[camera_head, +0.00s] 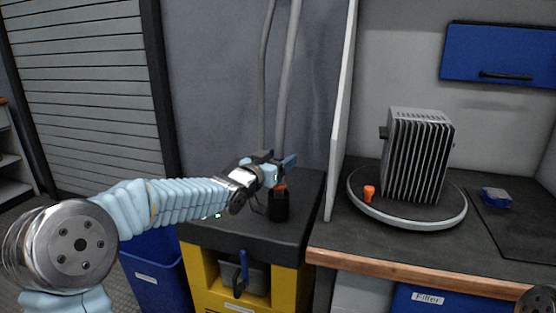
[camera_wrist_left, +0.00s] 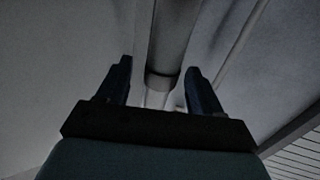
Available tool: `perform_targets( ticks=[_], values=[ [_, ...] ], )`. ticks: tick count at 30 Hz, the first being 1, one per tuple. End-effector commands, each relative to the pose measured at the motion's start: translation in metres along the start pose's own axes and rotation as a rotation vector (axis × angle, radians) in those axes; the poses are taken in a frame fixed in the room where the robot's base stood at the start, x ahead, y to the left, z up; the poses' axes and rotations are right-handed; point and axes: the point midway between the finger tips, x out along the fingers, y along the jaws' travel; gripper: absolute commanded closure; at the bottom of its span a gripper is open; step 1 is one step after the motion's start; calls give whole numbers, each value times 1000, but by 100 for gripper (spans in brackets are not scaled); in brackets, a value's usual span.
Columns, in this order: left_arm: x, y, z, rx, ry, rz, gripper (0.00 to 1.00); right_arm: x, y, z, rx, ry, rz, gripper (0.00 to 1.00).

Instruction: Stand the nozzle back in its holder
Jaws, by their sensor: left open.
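A black upright piece with an orange band (camera_head: 279,205) stands on the dark top of the yellow cart, directly below my left gripper. It looks like the holder with the nozzle's lower part in it, but I cannot tell where one ends and the other begins. A grey hose (camera_head: 287,80) comes down from above to my left gripper (camera_head: 284,167). In the left wrist view the grey hose (camera_wrist_left: 168,45) runs between the two spread fingers, with a paler section below its end. My left gripper is open; whether its fingers touch anything is unclear.
A workbench (camera_head: 400,257) on the right carries a round turntable (camera_head: 425,217) with a grey finned block (camera_head: 416,155) and a small orange piece (camera_head: 369,193). A blue-grey item (camera_head: 496,197) lies farther right. A pale upright panel (camera_head: 342,110) separates cart and bench.

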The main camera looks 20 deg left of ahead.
Motion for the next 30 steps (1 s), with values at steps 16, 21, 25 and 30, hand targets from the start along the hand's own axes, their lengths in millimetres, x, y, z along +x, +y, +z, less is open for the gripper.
perform_targets(
  ticks=[16, 21, 25, 30],
  values=[
    [-94, -1, 0, 2, 1, -3, 34, 9, 6, -2, 4, 5, 4, 100],
    [-124, 0, 0, 2, 1, -1, 34, 9, 6, -2, 4, 5, 5, 100],
    [-135, 0, 0, 0, 0, -1, 34, 9, 7, -2, 4, 5, 5, 100],
    [-139, 0, 0, 0, 0, 0, 34, 9, 7, -2, 4, 5, 5, 100]
  ],
)
